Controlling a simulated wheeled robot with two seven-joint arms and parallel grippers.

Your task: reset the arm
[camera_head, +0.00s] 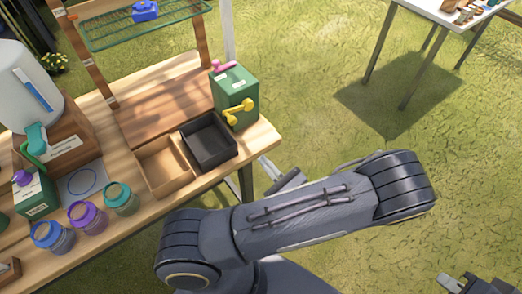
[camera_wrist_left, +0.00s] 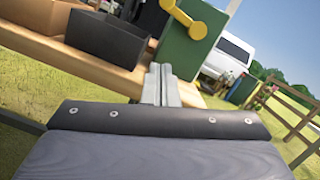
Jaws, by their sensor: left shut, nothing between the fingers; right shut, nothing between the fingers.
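My left arm (camera_head: 300,215) stretches across the lower middle of the head view, over the grass in front of the wooden table. My left gripper (camera_head: 266,165) shows partly past the arm, beside the table's right end. In the left wrist view its fingers (camera_wrist_left: 160,84) are together with nothing between them, pointing toward the table edge. My right gripper (camera_head: 450,283) shows at the bottom right corner of the head view, over grass, shut and apart from everything; most of the right arm is out of frame.
The wooden table (camera_head: 262,140) carries a black tray (camera_head: 209,142), a brown tray (camera_head: 163,166), a green box (camera_head: 235,92) with a yellow handle, and several jars (camera_head: 88,217). A white table (camera_head: 440,12) stands at the back right. Grass (camera_head: 310,110) between the tables is clear.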

